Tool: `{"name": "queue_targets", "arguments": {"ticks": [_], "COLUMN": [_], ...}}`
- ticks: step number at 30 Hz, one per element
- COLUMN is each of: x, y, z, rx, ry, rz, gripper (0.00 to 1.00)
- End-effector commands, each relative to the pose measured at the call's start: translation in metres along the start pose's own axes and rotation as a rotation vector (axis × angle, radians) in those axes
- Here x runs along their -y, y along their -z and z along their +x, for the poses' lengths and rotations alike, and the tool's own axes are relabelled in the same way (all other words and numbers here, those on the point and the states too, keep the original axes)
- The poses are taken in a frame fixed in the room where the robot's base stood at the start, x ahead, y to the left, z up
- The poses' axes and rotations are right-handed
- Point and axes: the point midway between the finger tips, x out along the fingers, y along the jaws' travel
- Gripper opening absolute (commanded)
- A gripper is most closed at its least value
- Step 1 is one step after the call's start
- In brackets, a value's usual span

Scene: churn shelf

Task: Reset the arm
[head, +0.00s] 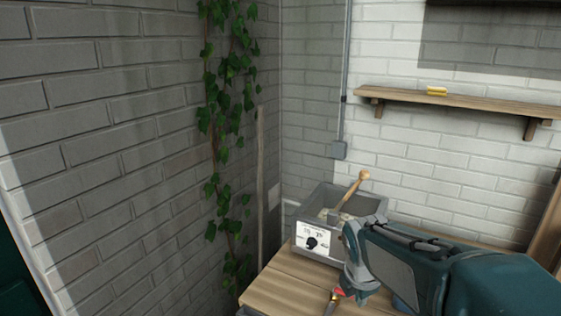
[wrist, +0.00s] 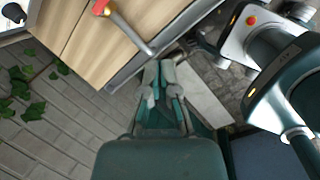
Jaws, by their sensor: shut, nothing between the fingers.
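My gripper (wrist: 159,72) shows in the wrist view with its grey fingertips close together and nothing between them. It is beyond the edge of the wooden table (wrist: 75,40), over the paved floor. In the head view my teal arm reaches in from the lower right, and its front part covers some of the table (head: 280,285). The gripper's fingertips cannot be made out there.
A grey bin (head: 312,238) with a picture label stands on the table, a wooden-handled thing (head: 357,184) sticking out. A wall shelf (head: 460,101) holds a small yellow object (head: 437,91). Ivy (head: 232,70) hangs left.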

Motion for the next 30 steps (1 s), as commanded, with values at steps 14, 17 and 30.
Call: {"name": "queue_targets", "arguments": {"ticks": [14,17,30], "x": [0.079,0.096,0.138], "y": [0.027,0.034,0.054], "z": [-0.066,-0.073,-0.084], "rx": [-0.106,-0.148,-0.292], "ry": [-0.13,-0.146,-0.148], "rz": [1.08,1.302,1.906], "gripper": [0.0,0.0,0.0]}}
